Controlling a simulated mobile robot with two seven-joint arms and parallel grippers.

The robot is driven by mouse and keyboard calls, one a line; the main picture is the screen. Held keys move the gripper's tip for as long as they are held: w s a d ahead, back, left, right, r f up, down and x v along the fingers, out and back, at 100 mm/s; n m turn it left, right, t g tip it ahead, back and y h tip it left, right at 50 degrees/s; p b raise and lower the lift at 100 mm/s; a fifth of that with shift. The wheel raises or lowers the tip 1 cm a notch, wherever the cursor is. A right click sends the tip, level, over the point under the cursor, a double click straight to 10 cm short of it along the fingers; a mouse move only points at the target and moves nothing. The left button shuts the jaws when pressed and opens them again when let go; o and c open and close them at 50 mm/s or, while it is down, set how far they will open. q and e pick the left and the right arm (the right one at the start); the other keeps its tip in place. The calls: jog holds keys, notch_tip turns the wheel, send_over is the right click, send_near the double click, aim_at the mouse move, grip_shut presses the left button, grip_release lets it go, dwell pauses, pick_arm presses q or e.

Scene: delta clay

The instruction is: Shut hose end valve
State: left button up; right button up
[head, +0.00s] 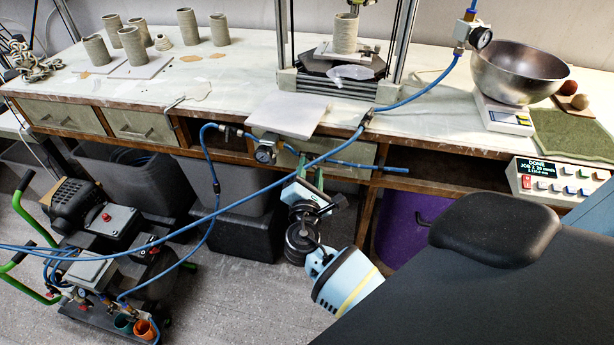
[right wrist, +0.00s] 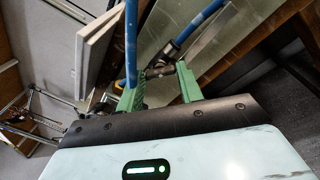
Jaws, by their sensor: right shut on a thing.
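My right gripper (head: 309,168) has its green fingers at the front edge of the bench, just below the white board. In the right wrist view, its fingers (right wrist: 161,82) close around a small dark fitting at the end of a blue hose (right wrist: 203,22). This looks like the hose end valve (right wrist: 166,58); its lever position is not clear. In the head view the fingers largely hide the valve, and a short blue hose (head: 365,166) runs right from there. Another blue hose (right wrist: 130,40) passes close to the left finger. My left gripper is out of view.
A white board (head: 290,113) overhangs the bench edge above. A long blue hose (head: 270,194) crosses from the compressor cart (head: 95,230). A dark bin (head: 245,235) stands below.

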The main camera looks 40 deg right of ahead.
jog(key=shift+f+m+b, duration=0.4)
jog(key=shift+m+b, duration=0.4)
jog(key=shift+b, duration=0.05)
jog(key=m+t+b, duration=0.1)
jog(key=m+b, duration=0.3)
jog(key=b, duration=0.1)
jog(key=shift+s+d+f, duration=0.1)
jog(key=m+b, duration=0.4)
jog(key=b, duration=0.1)
jog(key=shift+t, duration=0.4)
jog(key=shift+r, duration=0.2)
jog(key=o, duration=1)
jog(key=shift+c, duration=0.2)
